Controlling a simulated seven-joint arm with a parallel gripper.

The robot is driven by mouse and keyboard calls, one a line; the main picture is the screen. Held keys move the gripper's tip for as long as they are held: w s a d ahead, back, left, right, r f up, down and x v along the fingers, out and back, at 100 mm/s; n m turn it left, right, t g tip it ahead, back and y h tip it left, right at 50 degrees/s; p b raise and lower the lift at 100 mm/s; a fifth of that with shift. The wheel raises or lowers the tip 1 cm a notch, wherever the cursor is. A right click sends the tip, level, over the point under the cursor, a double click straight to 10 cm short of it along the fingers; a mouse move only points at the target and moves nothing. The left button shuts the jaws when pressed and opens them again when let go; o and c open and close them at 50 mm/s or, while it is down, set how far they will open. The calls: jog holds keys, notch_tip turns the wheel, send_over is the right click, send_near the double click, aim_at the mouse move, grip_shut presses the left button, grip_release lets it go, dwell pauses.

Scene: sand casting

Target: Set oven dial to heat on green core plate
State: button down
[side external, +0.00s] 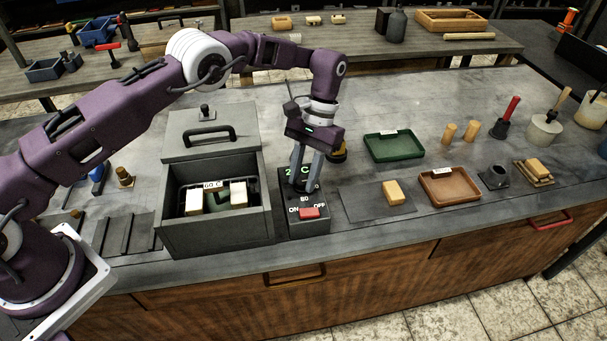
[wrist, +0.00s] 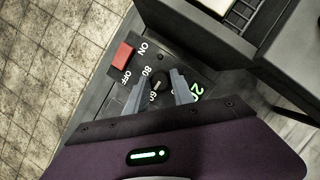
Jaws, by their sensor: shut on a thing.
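The oven's control box (side external: 309,225) has a black dial (wrist: 158,80) with numbers around it, a red ON/OFF switch (side external: 310,212) and a partly hidden green readout. My gripper (side external: 304,186) points down over the box. In the wrist view its fingers (wrist: 158,92) stand on either side of the dial, shut on it. The dial is mostly hidden by the fingers in the side view. The oven (side external: 214,230) stands open left of the box, with pale blocks and a tag reading 60 C inside. A green tray (side external: 394,155) with a white tag lies right of my gripper.
A brown tray (side external: 449,198) and a tan block (side external: 393,192) on a dark mat lie to the right. Two wooden pegs, a red-handled tool (side external: 505,120) and a pot stand farther right. The oven's raised edge is close left of my gripper.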

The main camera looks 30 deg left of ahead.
jog(key=c, duration=1.1)
grip_release()
notch_tip(320, 180, up, 10)
jog(key=w, duration=0.1)
jog(key=shift+w, duration=0.1)
jog(key=s+a+r+t+h, duration=0.1)
jog(key=s+a+r+t, duration=0.2)
jog(key=r, duration=0.7)
jog(key=s+a+r+t, duration=0.2)
jog(key=s+a+r, duration=0.3)
jog(key=r, duration=0.5)
jog(key=s+a+r+t, duration=0.1)
jog(key=s+r+t, duration=0.15)
jog(key=s, duration=0.85)
jog(key=s+a+f+t, duration=0.1)
jog(key=s+f, duration=0.2)
jog(key=s, duration=0.3)
jog(key=s+a+f+t+y, duration=0.1)
jog(key=s+f, duration=0.2)
jog(key=s, duration=0.3)
jog(key=shift+s+a+f, duration=0.15)
jog(key=shift+s+f, duration=0.1)
jog(key=shift+s, duration=0.05)
